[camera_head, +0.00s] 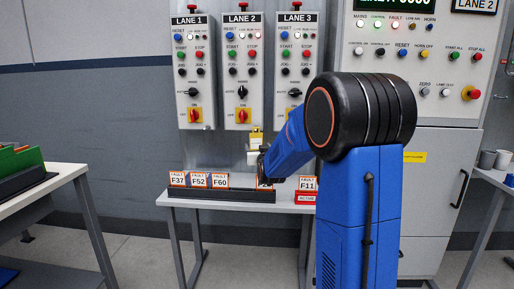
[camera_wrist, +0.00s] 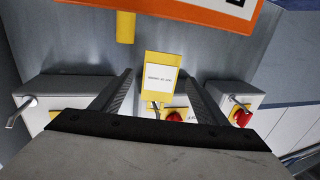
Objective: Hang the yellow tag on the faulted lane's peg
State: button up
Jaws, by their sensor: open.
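The yellow tag (camera_head: 256,134) with a white label is just below the LANE 2 box (camera_head: 242,75) in the head view. In the wrist view the tag (camera_wrist: 161,67) is between the two fingers of my gripper (camera_wrist: 159,76), with a gap on both sides. My gripper is open. The tag's end points at the middle box, where a thin grey peg (camera_wrist: 156,106) seems to meet it; I cannot tell whether it hangs freely. Grey pegs also show on the left box (camera_wrist: 22,112) and the right box (camera_wrist: 240,104). The head view mostly hides my gripper's fingers.
The LANE 1 box (camera_head: 195,75) and LANE 3 box (camera_head: 296,65) flank LANE 2. Fault cards stand in a dark rack (camera_head: 225,195) on a table below. An orange-bordered card (camera_wrist: 190,8) and a yellow piece (camera_wrist: 125,27) lie close in the wrist view. A cabinet (camera_head: 430,190) stands right.

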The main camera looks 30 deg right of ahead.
jog(key=s+a+f+n+g+y, duration=0.1)
jog(key=s+a+f+g, duration=0.3)
jog(key=s, duration=1.3)
jog(key=s+a+f+n+g+y, duration=0.1)
jog(key=s+a+f+g+y, duration=0.2)
jog(key=s+a, duration=0.8)
jog(key=s+a+f+n+g+y, duration=0.1)
jog(key=s+a+f+g, duration=0.4)
jog(key=s, duration=1.8)
jog(key=a+f, duration=0.1)
jog(key=a, duration=0.2)
jog(key=shift+s+f+n+y, duration=0.25)
jog(key=shift+s+n+y, duration=0.15)
